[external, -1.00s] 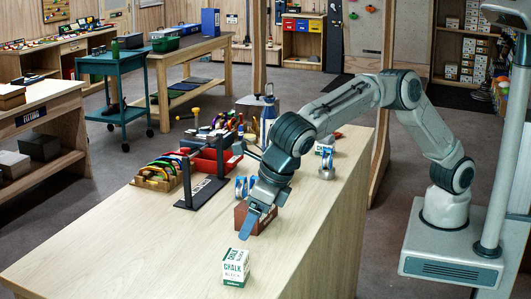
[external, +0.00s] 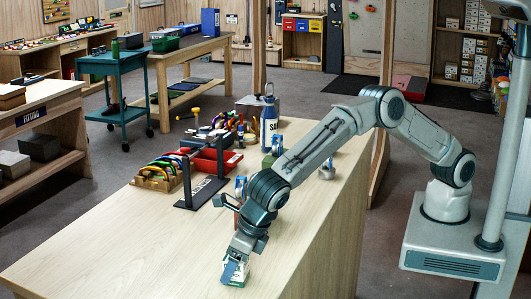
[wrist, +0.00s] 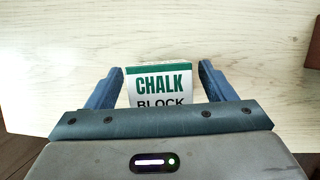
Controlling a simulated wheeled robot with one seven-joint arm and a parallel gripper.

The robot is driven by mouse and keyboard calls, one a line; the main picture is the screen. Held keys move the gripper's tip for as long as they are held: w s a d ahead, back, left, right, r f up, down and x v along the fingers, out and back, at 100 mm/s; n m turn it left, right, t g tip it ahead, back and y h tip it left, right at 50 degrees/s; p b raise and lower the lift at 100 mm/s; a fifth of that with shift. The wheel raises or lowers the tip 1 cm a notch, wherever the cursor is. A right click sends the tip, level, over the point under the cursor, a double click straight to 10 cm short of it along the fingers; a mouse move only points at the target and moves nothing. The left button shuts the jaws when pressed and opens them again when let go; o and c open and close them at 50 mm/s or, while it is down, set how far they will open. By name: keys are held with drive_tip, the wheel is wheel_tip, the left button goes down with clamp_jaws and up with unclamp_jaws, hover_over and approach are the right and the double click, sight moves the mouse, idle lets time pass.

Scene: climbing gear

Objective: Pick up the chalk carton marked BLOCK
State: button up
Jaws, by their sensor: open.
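The chalk carton (wrist: 160,86) is white with green trim and reads CHALK BLOCK in the wrist view. It stands on the wooden bench top near its front end, and in the external view only part of the carton (external: 240,278) shows behind my fingers. My gripper (external: 236,270) reaches down at the carton. In the wrist view my gripper (wrist: 161,80) is open, with one blue finger on each side of the carton. A gap shows between each finger and the carton. The carton's lower part is hidden by my gripper body.
The bench top (external: 130,240) is bare around the carton. Farther back stand a black stand (external: 200,192), a wooden rack of coloured gear (external: 160,173), a red bin (external: 215,160) and a blue-and-white bottle (external: 269,125). A brown object (wrist: 314,45) shows at the wrist view's right edge.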

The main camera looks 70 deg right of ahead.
drive_tip(key=shift+w+f, duration=0.15)
drive_tip(key=shift+f, duration=0.25)
drive_tip(key=shift+c, duration=0.3)
drive_tip(key=c, duration=1)
drive_tip(key=shift+r, duration=0.1)
drive_tip(key=shift+c, duration=0.2)
